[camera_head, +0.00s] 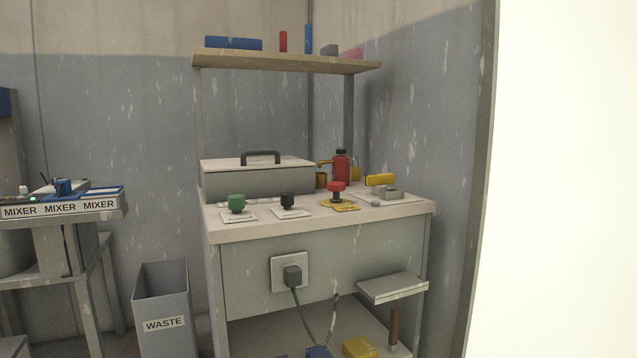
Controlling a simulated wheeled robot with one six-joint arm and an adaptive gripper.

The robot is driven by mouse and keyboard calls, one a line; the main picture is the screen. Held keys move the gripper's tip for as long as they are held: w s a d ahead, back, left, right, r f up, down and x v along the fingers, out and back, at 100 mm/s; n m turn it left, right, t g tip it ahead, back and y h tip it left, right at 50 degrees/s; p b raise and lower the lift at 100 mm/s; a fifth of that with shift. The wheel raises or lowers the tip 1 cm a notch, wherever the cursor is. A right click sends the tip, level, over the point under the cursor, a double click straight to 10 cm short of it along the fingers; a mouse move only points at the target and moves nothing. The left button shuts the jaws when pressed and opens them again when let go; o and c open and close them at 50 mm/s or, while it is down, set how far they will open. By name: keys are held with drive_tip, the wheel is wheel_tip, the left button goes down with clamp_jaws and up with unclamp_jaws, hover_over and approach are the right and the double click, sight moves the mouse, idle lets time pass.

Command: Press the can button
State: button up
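A bench (225,232) stands in the middle of the view. On its front part are a green knob or button (236,203) on a white plate, a black one (288,201) on another white plate, and a red mushroom-shaped button (336,190) on a black stem over a yellow base. A red can or bottle (341,168) with a dark cap stands behind the red button. The plate labels are too small to read, so I cannot tell which is the can button. My gripper is not in view.
A lidded grey box (257,181) sits at the bench's back left. A shelf (285,61) hangs above. A waste bin (163,312) stands left of the bench, beside a table with mixer labels (60,209). A plug and cable (293,276) are on the bench front. A bright pale surface fills the right.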

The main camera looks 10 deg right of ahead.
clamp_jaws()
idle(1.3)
